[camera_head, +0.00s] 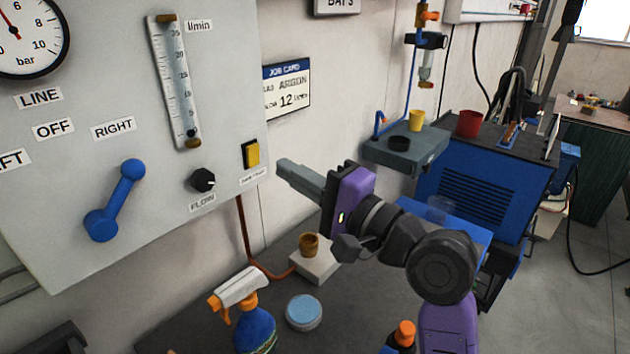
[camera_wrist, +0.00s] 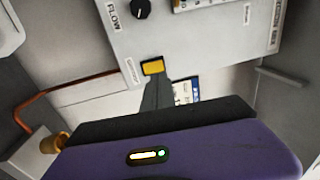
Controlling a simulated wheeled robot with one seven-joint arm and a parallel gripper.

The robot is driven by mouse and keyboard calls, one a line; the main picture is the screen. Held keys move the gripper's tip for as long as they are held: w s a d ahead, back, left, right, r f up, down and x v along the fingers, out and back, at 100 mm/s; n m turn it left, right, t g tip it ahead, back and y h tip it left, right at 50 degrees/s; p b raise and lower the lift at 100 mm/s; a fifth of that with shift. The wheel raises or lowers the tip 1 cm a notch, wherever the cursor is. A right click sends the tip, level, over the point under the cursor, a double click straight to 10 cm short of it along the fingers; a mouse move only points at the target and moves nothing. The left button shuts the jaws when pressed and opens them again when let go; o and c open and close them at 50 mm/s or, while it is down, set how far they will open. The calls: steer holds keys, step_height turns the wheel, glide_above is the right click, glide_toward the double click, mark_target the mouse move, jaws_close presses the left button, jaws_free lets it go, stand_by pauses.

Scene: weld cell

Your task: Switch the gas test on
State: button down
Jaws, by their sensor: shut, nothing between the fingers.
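The yellow rocker switch (camera_head: 252,154) sits in a dark frame at the lower right edge of the grey gas panel (camera_head: 90,180). A small label below it is too small to read surely. In the wrist view the switch (camera_wrist: 153,67) is just beyond my fingertips. My gripper (camera_head: 281,165) is shut and empty, pointing at the switch from the right, with a small gap showing in the head view. In the wrist view the shut fingers (camera_wrist: 156,90) reach the switch's lower edge in the picture; contact cannot be told. Which way the rocker is tipped is unclear.
The black FLOW knob (camera_head: 203,180), flow tube (camera_head: 174,82) and blue lever (camera_head: 116,200) are on the panel left of the switch. A job card (camera_head: 287,88) hangs right. Below stand a spray bottle (camera_head: 250,320), a round tin (camera_head: 304,312) and a white block (camera_head: 315,263) bearing a brown cup.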

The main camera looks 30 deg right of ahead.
mark_target(254, 150)
steer(key=shift+p+x, duration=0.4)
steer(key=shift+x, duration=2.6)
steer(key=shift+r+p, duration=0.2)
steer(key=shift+p, duration=0.2)
steer(key=shift+w+r+p, duration=0.1)
steer(key=shift+p, duration=0.3)
steer(key=shift+f, duration=0.2)
